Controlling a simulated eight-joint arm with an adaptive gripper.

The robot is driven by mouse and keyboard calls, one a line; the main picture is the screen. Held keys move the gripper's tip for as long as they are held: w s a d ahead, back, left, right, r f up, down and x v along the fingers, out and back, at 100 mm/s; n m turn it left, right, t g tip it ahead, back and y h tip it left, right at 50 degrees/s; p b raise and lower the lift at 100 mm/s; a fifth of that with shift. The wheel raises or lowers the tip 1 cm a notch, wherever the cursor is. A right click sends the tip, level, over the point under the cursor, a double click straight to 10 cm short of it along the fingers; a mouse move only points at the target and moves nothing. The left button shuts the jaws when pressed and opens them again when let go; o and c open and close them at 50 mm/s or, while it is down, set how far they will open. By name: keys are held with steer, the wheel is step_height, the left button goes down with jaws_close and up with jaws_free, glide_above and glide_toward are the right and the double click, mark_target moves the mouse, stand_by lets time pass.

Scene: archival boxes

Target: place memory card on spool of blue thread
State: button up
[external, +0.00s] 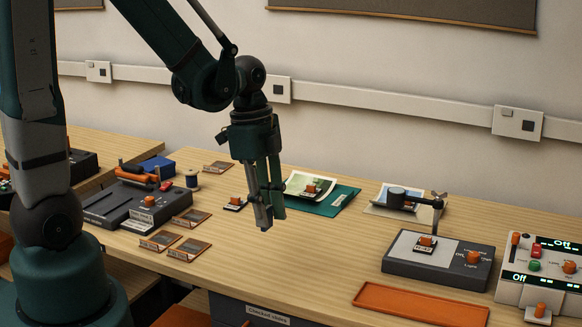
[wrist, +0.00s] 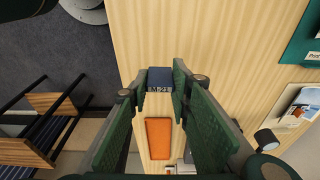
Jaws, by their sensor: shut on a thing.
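My gripper (external: 268,210) is above the table in the middle of the external view, pointing down. In the wrist view its fingers (wrist: 159,92) are shut on a small dark blue memory card (wrist: 160,75) with a pale marked edge. A bit of the card (external: 264,229) shows at the fingertips in the external view. The spool of blue thread (external: 192,181) stands upright on the table to the left of my gripper, beside a grey device. It does not show in the wrist view.
The grey device (external: 121,203), a blue box (external: 157,166) and several slides (external: 192,217) lie around the spool. A green folder (external: 340,197) is right of my gripper. An orange tray (external: 418,303) lies at the front right. Bare wood is below my gripper.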

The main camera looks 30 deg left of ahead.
steer(key=w+a+r+n+p, duration=0.2)
steer(key=w+a+r+n, duration=0.1)
steer(key=w+a, duration=0.55)
step_height(320, 180, up, 3)
steer(key=n+t+p, duration=0.1)
steer(key=n+p, duration=0.5)
steer(key=n, duration=0.1)
glide_above(193, 170)
steer(key=shift+s+a+y, duration=0.25)
steer(key=shift+s+y, duration=0.05)
steer(key=shift+s, duration=0.05)
steer(key=shift+f, duration=3.1)
steer(key=shift+f, duration=0.15)
steer(key=shift+f+b, duration=0.3)
steer(key=shift+f, duration=1.4)
steer(key=shift+f, duration=0.2)
